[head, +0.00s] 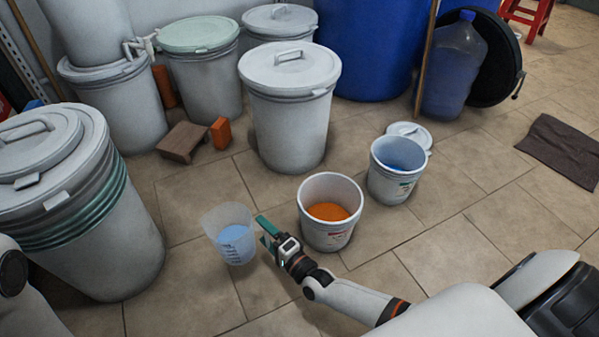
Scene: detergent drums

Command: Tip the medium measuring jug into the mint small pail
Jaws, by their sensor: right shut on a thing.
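The measuring jug (230,246) is clear plastic with dark markings and holds light blue contents. It looks nearly upright; I cannot tell whether its base touches the floor. My right gripper (264,231), with teal fingers, is at the jug's right side and shut on it; the exact grip spot is hard to see. A small white pail (391,184) with a greenish label and blue contents stands right of and behind the gripper, apart from the jug. Another small white pail (325,236), with a reddish label and orange contents, stands between them. My left gripper is not in view.
A large lidded drum (110,250) stands at left, and a lidded drum (290,120) stands behind the pails. A loose lid (410,131) is behind the blue-filled pail. Orange and brown blocks (221,133) lie farther back. Tiled floor at right is clear up to a dark mat (562,150).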

